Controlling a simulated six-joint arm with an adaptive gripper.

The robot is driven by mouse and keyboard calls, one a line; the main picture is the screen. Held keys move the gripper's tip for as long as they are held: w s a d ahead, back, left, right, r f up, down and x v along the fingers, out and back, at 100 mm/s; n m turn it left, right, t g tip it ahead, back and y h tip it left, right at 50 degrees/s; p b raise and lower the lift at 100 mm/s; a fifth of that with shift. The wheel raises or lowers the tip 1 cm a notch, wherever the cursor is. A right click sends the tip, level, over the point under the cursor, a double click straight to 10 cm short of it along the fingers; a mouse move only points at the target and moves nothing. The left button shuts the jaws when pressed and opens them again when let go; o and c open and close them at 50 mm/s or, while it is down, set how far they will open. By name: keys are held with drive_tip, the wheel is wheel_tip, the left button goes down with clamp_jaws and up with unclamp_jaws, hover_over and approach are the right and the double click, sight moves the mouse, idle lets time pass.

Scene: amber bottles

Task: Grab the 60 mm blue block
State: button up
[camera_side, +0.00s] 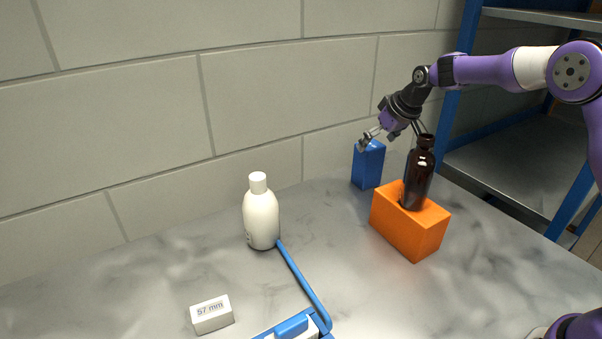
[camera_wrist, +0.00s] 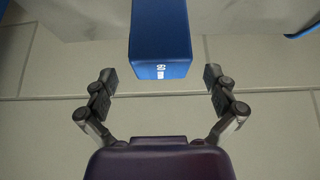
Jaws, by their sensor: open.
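The blue block (camera_side: 368,166) stands upright on the marble table near the wall, behind the orange block. In the wrist view the blue block (camera_wrist: 160,40) reaches in from the top, with the marking "60 mm" at its lower end. My gripper (camera_side: 392,140) is open and empty at the height of the block's top. In the wrist view my gripper's fingertips (camera_wrist: 160,80) are spread wide on either side of the block's near end, with gaps on both sides. In the side view the arm and fingers partly overlap the block's top.
An orange block (camera_side: 405,232) holds an amber bottle (camera_side: 418,172) close to my gripper. A white bottle (camera_side: 261,215) stands left of them. A white block marked "57 mm" (camera_side: 211,315) and a blue-and-white object (camera_side: 296,326) lie in front. Blue shelving (camera_side: 525,160) stands at right.

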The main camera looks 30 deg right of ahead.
sight(373, 145)
drive_tip(key=x, duration=0.3)
drive_tip(key=shift+w+f, duration=0.25)
drive_tip(key=c, duration=1.3)
